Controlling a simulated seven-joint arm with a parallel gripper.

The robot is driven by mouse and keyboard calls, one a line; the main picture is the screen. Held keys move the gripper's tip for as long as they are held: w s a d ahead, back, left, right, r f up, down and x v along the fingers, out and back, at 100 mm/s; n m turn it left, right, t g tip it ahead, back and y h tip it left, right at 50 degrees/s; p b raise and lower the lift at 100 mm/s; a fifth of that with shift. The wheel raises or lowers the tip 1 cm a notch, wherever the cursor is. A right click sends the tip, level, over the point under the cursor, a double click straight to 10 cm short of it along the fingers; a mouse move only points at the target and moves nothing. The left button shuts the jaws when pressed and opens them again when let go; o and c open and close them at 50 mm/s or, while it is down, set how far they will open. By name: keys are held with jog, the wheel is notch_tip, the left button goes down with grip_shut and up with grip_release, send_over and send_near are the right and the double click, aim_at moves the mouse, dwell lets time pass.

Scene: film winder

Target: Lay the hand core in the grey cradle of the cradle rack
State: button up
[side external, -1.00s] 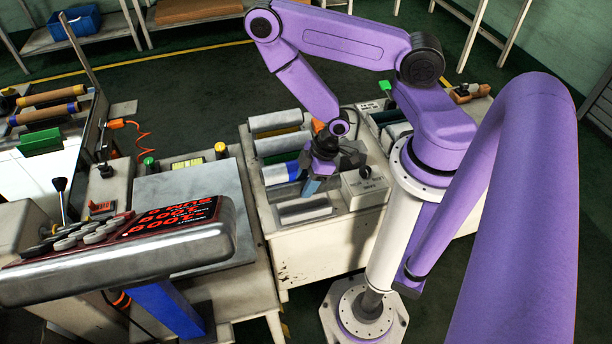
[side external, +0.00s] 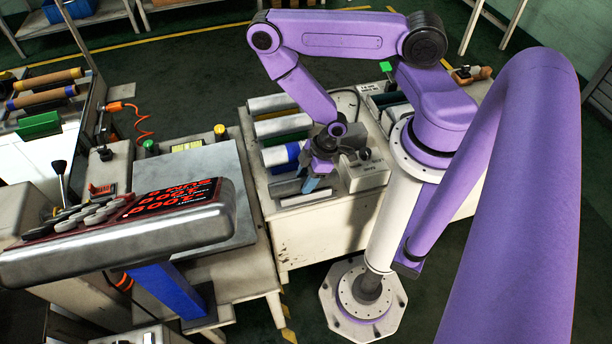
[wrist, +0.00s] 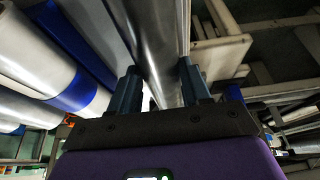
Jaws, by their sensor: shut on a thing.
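My gripper (side external: 314,184) is shut around a silver-grey cylinder, which I take as the hand core (side external: 288,187). In the wrist view, the hand core (wrist: 152,40) runs lengthwise between my two dark blue fingers (wrist: 160,85). The core is at the near end of the cradle rack (side external: 258,190), over the grey cradle (side external: 308,200). I cannot tell whether it touches the cradle or hangs just above it. My fingers hide part of the core and cradle.
A white roll with blue ends (side external: 276,157) lies just behind the core; it is close on the left in the wrist view (wrist: 30,50). Other silver rolls (side external: 272,103) lie farther back. A pale box with a dark knob (side external: 366,174) stands right of my gripper.

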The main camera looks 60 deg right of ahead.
jog(key=o, duration=1.3)
jog(key=shift+c, duration=0.2)
jog(key=shift+v, duration=3.8)
